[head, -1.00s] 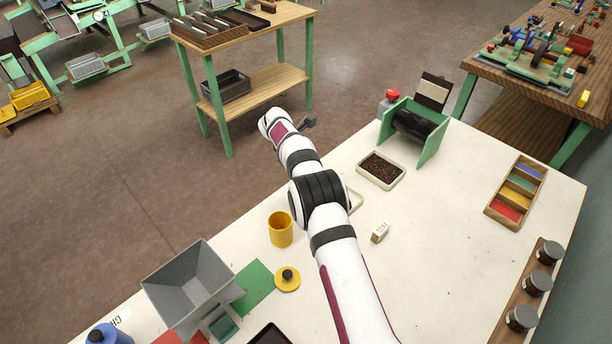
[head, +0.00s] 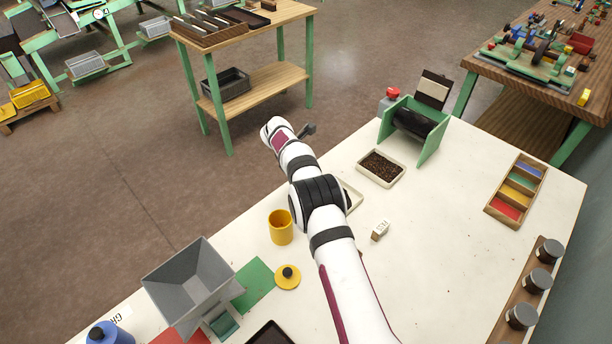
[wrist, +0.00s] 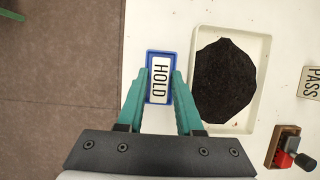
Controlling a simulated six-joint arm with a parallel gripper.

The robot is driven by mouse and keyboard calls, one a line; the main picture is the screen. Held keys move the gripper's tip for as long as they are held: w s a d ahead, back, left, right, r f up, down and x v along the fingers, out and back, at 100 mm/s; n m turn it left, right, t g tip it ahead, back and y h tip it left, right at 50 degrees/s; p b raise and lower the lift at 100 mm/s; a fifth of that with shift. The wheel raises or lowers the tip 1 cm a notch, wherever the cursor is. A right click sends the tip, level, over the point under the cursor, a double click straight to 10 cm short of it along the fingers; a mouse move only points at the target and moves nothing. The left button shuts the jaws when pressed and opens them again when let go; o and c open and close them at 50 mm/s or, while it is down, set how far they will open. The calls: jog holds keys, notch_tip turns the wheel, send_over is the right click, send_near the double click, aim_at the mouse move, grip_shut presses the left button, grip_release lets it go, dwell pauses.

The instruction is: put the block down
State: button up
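In the head view my arm hides both the gripper and the HOLD block.
A cream tray of dark material (wrist: 262,65) lies just right of the HOLD block. Beyond it are the PASS block (wrist: 312,83) and a small wooden piece with red (wrist: 285,150). The table edge and floor are left. A yellow cup (head: 280,228) stands left of my arm.

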jog(key=v, duration=1.3)
jog(key=s+d+r+m+g+y, duration=0.1)
jog(key=s+d+r+m, duration=0.6)
jog(key=s+r+m, duration=0.25)
jog(key=s+d+m+g+y, duration=0.1)
jog(key=s+m+y, duration=0.1)
jog(key=s+m, duration=0.9)
jog(key=s+d+f+m+g+y, duration=0.1)
jog(key=s+d+m+y, duration=0.1)
jog(key=s+m, duration=1)
jog(key=s, duration=1.1)
jog(key=shift+s+f, duration=0.1)
jog(key=shift+s, duration=0.05)
